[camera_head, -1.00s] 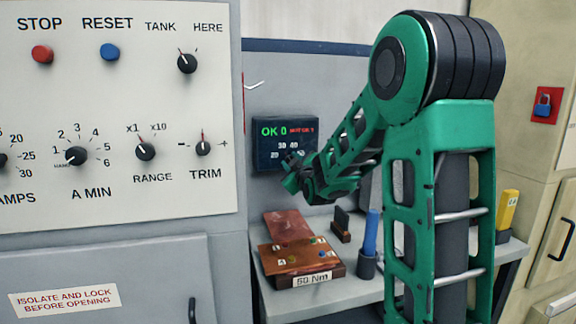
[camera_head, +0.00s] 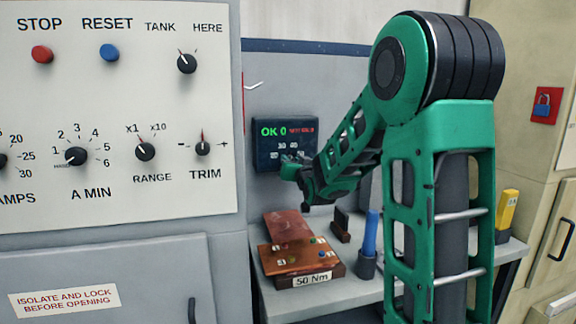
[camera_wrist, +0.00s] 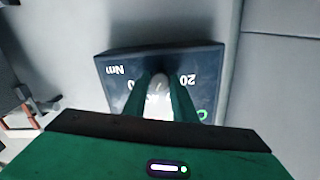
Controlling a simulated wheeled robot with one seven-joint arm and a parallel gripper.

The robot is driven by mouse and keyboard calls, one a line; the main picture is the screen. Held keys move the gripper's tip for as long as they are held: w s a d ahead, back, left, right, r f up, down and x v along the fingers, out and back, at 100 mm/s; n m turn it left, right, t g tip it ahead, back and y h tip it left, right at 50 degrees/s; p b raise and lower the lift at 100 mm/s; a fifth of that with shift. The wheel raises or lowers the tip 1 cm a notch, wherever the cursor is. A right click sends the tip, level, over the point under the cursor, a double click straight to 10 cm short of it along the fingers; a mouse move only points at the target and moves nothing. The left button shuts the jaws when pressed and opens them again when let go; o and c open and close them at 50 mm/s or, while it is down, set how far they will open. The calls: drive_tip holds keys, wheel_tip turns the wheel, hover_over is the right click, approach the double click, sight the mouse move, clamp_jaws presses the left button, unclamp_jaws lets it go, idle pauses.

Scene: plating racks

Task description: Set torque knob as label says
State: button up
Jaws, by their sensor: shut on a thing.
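The dark torque display panel (camera_head: 284,142) hangs on the grey wall and reads "OK 0" in green, with red text beside it. White numbers on its face include 30 and 40. My gripper (camera_head: 290,165) is at the panel's lower part, and in the wrist view my gripper (camera_wrist: 160,92) is shut on the pale torque knob (camera_wrist: 158,84). The fingers hide most of the knob, so its setting cannot be read. The label (camera_head: 312,279) on the front of the copper-coloured block (camera_head: 285,258) reads "50 Nm".
A blue-handled tool (camera_head: 372,235) stands in a dark holder on the grey bench (camera_head: 300,303), beside a small dark brown block (camera_head: 342,225). A control panel (camera_head: 115,100) with knobs and buttons fills the left. A yellow object (camera_head: 507,210) stands at the right.

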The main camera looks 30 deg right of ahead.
drive_tip(key=shift+a+f+m, duration=0.1)
drive_tip(key=shift+f+m, duration=0.05)
drive_tip(key=shift+m, duration=1.35)
drive_tip(key=shift+a+f+m, duration=0.1)
drive_tip(key=shift+f+m, duration=0.05)
drive_tip(key=shift+m, duration=1.35)
drive_tip(key=shift+a+f+m, duration=0.1)
drive_tip(key=shift+f+m, duration=0.05)
drive_tip(key=shift+m, duration=1.35)
drive_tip(key=o, duration=1)
drive_tip(key=shift+o, duration=0.2)
drive_tip(key=shift+d+r, duration=0.15)
drive_tip(key=shift+r, duration=0.05)
drive_tip(key=v, duration=1)
drive_tip(key=shift+s, duration=0.3)
